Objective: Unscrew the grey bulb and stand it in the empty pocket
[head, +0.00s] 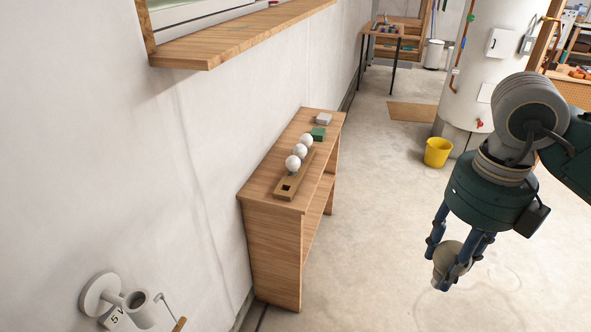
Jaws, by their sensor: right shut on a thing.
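My right gripper (449,260) is shut on the grey bulb (448,258), in the air over the open floor on the right side of the head view. The bulb's narrow end points down. A wooden bulb holder (307,160) lies on top of the narrow wooden shelf. Several pockets run along it: three hold white bulbs (300,151), and the near-end pocket (286,187) is a dark, empty square. The wall lamp fixture (138,305) at the lower left has an open socket with no bulb visible. My left gripper is not in view.
The wooden shelf (272,222) stands against the wall, with a green box (318,133) and a grey box (323,118) at its far end. A window ledge (240,35) juts out above. A yellow bucket (437,153) stands by the white tank (475,75). The floor between is clear.

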